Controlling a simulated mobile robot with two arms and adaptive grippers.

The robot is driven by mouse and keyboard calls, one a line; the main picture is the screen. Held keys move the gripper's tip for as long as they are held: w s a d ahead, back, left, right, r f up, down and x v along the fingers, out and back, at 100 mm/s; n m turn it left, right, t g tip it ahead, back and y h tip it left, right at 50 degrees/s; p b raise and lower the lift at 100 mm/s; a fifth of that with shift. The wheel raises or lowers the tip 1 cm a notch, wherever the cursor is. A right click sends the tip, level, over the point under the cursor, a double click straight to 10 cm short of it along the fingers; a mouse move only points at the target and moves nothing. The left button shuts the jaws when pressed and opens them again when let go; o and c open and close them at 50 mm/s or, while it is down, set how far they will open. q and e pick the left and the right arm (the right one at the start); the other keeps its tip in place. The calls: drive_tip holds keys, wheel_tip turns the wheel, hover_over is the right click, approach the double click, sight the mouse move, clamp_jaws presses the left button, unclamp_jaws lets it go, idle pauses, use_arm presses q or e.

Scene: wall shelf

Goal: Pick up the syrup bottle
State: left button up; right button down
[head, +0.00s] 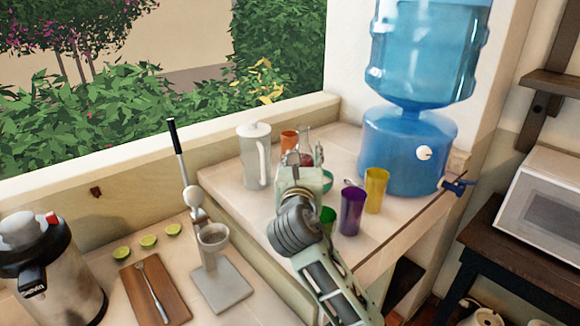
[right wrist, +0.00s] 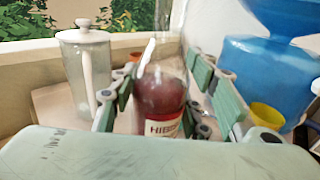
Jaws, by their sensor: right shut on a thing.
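The syrup bottle (right wrist: 160,97) is clear glass with dark red liquid and a pale label whose visible letters begin "HIBI". It stands upright between the fingers of my right gripper (right wrist: 167,78), which is shut on it. In the head view my right gripper (head: 298,159) is over the raised counter, and the bottle (head: 306,140) shows only partly behind it. The bottle's lower part is hidden by the gripper in both views. My left gripper is not in view.
A white pitcher (head: 255,155) stands left of the bottle, with an orange cup (head: 289,141) close behind. Purple (head: 351,210) and yellow (head: 376,190) cups stand right of my gripper. A large blue water dispenser (head: 405,150) fills the counter's right end. A citrus press (head: 213,240) stands lower left.

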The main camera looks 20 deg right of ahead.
drive_tip(key=s+d+r, duration=0.2)
drive_tip(key=d+r, duration=0.1)
drive_tip(key=d, duration=0.1)
drive_tip(key=shift+d+r, duration=0.25)
drive_tip(key=shift+d, duration=0.15)
